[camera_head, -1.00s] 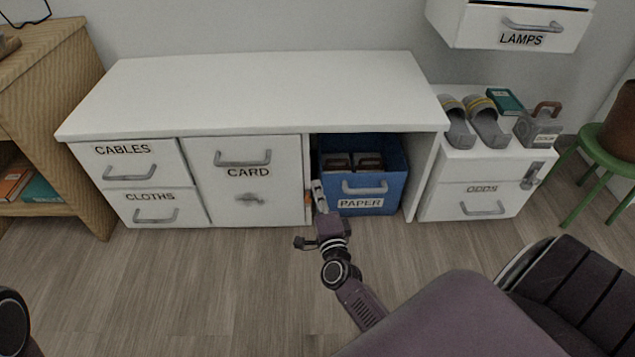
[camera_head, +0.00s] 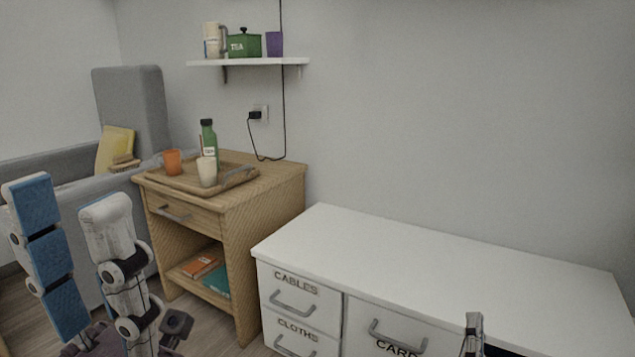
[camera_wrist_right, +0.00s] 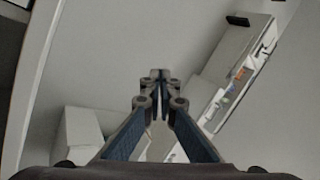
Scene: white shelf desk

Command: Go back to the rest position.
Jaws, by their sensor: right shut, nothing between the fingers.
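My left gripper (camera_head: 72,195) stands raised at the lower left of the head view, its two fingers spread wide with nothing between them. One finger shows blue pads, the other a pale grey back. My right gripper (camera_head: 473,325) shows only as a narrow tip at the bottom edge, in front of the white desk (camera_head: 430,240), just right of the CARD door (camera_head: 385,325). In the right wrist view its fingertips (camera_wrist_right: 160,76) meet, with nothing held.
A wooden cabinet (camera_head: 245,225) stands left of the desk, with a tray (camera_head: 240,179) holding a green bottle (camera_head: 209,140) and cups. A wall shelf (camera_head: 250,62) hangs above. A grey sofa (camera_head: 130,95) is behind the left gripper. The desk top is bare.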

